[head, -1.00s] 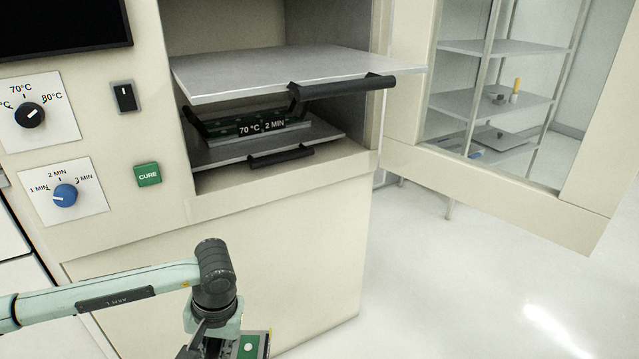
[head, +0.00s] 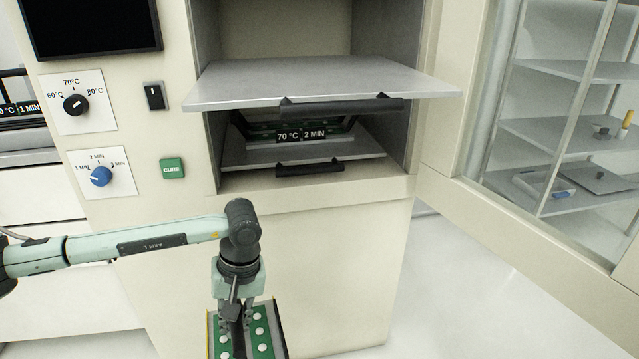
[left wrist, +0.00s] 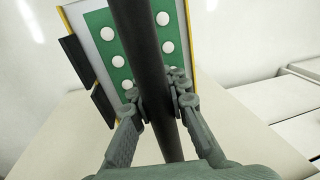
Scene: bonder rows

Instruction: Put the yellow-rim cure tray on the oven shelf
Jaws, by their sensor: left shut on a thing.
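The yellow-rim cure tray (head: 209,338) hangs at the bottom of the head view, in front of the oven's lower panel. It carries green boards with white round spots. My left gripper (head: 236,318) is shut on the tray's dark bar handle. The left wrist view shows the fingers (left wrist: 162,108) around this bar, with the tray's yellow rim (left wrist: 65,15) beyond. The oven's upper shelf (head: 320,82) is slid out, bare, with a black front handle. The lower shelf (head: 240,155) bears a tray with a "70 °C 2 MIN" label (head: 302,134). My right gripper is not in view.
The oven door (head: 540,215) stands open at the right, with a rack of shelves (head: 575,130) seen through its window. The control panel has two dials, a switch and a green CURE button (head: 172,168). Clear floor (head: 450,290) lies to the lower right.

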